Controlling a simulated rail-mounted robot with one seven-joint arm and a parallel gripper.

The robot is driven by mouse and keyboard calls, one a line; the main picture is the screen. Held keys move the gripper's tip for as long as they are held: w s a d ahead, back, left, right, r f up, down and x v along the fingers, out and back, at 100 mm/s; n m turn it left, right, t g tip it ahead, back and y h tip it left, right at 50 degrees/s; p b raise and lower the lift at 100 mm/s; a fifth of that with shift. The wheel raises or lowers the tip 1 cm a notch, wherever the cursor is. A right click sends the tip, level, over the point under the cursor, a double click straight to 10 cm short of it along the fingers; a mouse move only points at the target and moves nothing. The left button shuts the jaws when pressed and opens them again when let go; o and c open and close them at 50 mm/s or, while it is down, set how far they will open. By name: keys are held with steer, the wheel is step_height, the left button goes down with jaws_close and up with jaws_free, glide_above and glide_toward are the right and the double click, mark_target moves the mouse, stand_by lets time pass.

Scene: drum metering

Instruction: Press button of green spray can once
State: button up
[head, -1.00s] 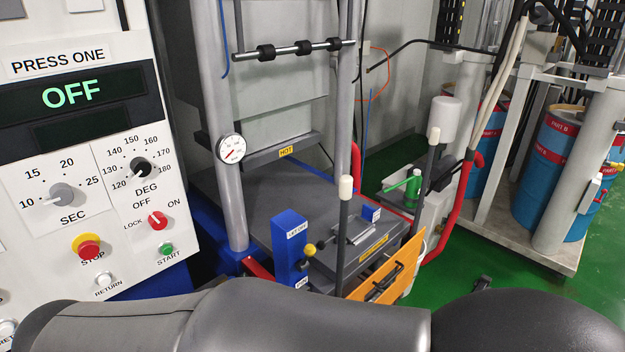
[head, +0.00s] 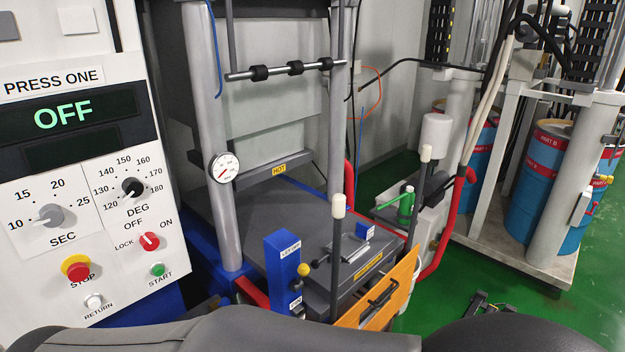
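The green spray can (head: 405,206) stands on a small ledge to the right of the press, beyond the orange panel. It is small in the head view, and its button is too small to make out. My arm crosses the bottom of the picture as dark grey links. My gripper is not in view.
The press control panel (head: 75,190) fills the left and reads OFF. The press bed (head: 275,215), a blue lever box (head: 283,270), upright white-tipped rods (head: 338,206) and an orange panel (head: 350,316) lie before the can. A red pipe (head: 441,236) is at its right. Blue drums (head: 540,185) stand farther right.

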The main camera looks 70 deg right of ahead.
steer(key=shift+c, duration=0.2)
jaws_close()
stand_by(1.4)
